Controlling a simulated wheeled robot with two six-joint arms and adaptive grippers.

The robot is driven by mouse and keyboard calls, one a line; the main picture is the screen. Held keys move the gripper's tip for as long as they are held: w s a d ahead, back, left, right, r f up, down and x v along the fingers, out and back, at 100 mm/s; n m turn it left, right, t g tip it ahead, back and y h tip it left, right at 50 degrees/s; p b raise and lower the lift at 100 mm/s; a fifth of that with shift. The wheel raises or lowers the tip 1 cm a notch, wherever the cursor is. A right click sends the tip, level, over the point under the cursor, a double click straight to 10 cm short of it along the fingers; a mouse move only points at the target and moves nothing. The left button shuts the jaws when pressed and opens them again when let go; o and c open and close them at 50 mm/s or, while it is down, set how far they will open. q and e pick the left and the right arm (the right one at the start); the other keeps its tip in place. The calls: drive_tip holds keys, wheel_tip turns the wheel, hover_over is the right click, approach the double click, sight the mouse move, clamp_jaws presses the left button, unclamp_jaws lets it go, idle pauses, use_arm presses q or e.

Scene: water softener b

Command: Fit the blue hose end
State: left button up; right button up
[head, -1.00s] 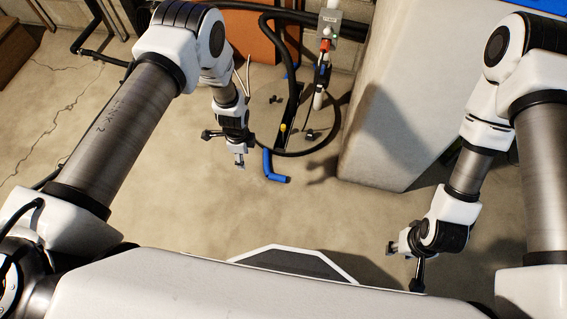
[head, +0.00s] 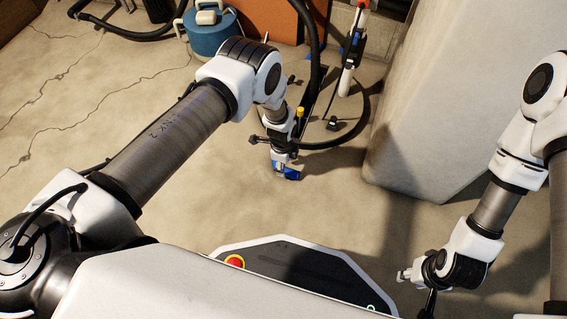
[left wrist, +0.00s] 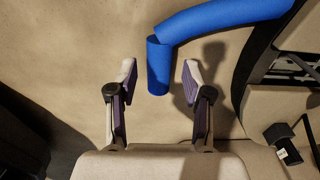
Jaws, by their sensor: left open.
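The blue hose end (left wrist: 158,66) hangs between the tips of my open left gripper (left wrist: 159,76) in the left wrist view, with gaps on both sides. The blue hose bends from this short end to the upper right. In the head view, blue hose (head: 291,174) shows beside my left gripper (head: 283,172), which partly hides it. My right gripper (head: 413,277) is at the lower right of the head view, away from the hose; its finger opening is unclear. The fitting for the hose end is not clearly identifiable.
A large pale block (head: 440,100) stands to the right of the hose. A black hose (head: 316,50) rises behind my left gripper, near a white upright pipe (head: 346,80). A blue canister (head: 214,35) stands at the back. Bare concrete floor (head: 200,205) lies in front.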

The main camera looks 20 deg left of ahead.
use_arm(q)
wheel_tip(320, 180, down, 4)
drive_tip(key=shift+r+b, duration=0.25)
drive_tip(key=shift+b, duration=1)
drive_tip(key=shift+f, duration=0.1)
drive_tip(key=shift+c, duration=0.7)
drive_tip(key=shift+r, duration=0.2)
clamp_jaws()
wheel_tip(320, 180, up, 5)
drive_tip(key=p, duration=0.5)
drive_tip(key=shift+r, duration=0.1)
